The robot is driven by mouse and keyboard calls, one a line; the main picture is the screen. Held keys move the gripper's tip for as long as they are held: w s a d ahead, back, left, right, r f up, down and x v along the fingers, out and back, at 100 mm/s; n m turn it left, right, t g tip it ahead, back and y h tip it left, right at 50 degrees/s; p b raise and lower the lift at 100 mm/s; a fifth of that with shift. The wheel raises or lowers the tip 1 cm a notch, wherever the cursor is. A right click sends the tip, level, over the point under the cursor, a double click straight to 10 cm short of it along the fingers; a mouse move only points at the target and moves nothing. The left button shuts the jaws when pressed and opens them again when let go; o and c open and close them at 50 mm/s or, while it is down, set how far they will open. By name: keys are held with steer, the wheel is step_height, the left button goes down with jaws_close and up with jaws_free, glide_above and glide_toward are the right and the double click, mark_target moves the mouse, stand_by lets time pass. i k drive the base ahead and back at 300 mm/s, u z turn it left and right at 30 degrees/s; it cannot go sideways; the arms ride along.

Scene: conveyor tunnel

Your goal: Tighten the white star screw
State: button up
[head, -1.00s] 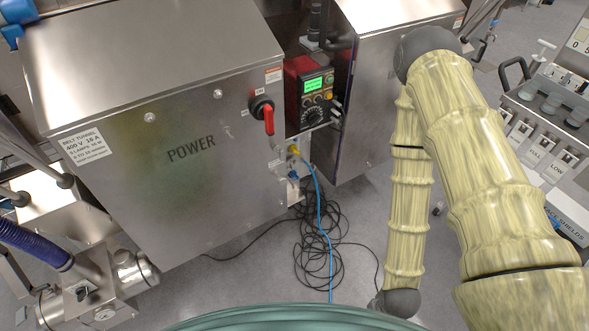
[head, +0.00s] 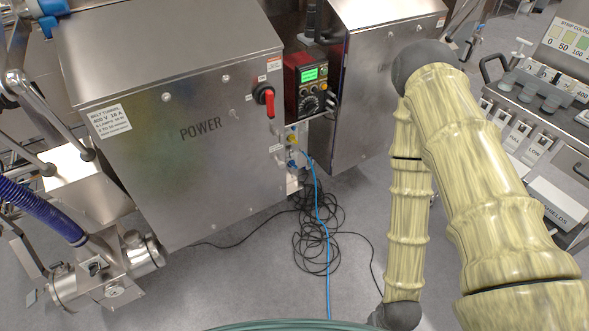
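No white star screw can be made out in the head view. Small round fasteners show on the front of the steel POWER cabinet (head: 200,170), but they are too small to tell their type. My arm reaches down the right side of the picture, in front of the floor and the second cabinet. My gripper is outside the picture, so its state and anything in it are hidden.
A red rotary switch (head: 268,98) sits on the POWER cabinet, beside a red control box (head: 304,88) with a green display. Black cables (head: 318,240) and a blue cable (head: 328,285) lie on the floor. A switch console (head: 530,120) stands at right, steel pipework (head: 110,275) at lower left.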

mark_target(293, 153)
steer(key=u, duration=0.4)
steer(key=i, duration=1)
steer(key=z, duration=0.6)
